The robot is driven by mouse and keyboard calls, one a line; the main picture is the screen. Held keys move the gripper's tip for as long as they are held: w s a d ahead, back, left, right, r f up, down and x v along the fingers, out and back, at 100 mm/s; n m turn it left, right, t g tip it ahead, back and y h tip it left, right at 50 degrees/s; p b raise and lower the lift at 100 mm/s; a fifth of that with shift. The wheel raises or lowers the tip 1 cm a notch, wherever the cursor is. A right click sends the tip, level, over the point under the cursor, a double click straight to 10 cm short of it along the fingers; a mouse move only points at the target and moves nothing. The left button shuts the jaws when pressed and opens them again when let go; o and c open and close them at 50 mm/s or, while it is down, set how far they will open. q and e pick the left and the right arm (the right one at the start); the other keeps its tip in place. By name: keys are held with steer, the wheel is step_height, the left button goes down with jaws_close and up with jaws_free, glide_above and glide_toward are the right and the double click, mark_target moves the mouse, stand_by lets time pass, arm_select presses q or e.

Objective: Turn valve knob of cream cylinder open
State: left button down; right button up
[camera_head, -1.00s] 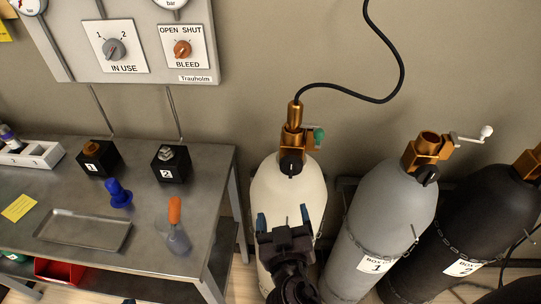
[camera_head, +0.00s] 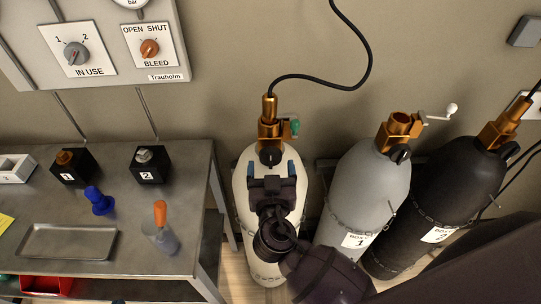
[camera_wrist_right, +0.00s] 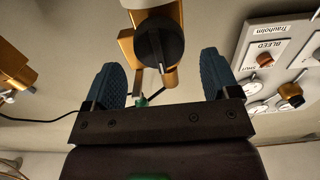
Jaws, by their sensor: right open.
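The cream cylinder (camera_head: 243,200) stands beside the bench, with a brass valve (camera_head: 268,130) and a hose fitting on top. Its black valve knob (camera_head: 270,155) faces me; in the right wrist view the knob (camera_wrist_right: 160,46) shows as a round black disc with a raised bar. My right gripper (camera_head: 271,172) is open just in front of the knob, partly covering the cylinder. In the right wrist view its two blue fingertips (camera_wrist_right: 164,76) stand on either side below the knob, with a visible gap and nothing between them. My left gripper is not in view.
A grey cylinder (camera_head: 372,185) and a black cylinder (camera_head: 450,190) stand to the right, held by chains. A metal bench (camera_head: 190,190) with a tray, a blue stopper and an orange-handled tool is at left. A black hose (camera_head: 345,88) rises from the valve.

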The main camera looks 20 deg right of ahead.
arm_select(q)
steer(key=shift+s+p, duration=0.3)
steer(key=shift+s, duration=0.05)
arm_select(e)
steer(key=shift+x, duration=1.35)
steer(key=c, duration=0.9)
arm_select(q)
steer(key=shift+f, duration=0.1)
arm_select(e)
steer(key=shift+f, duration=0.1)
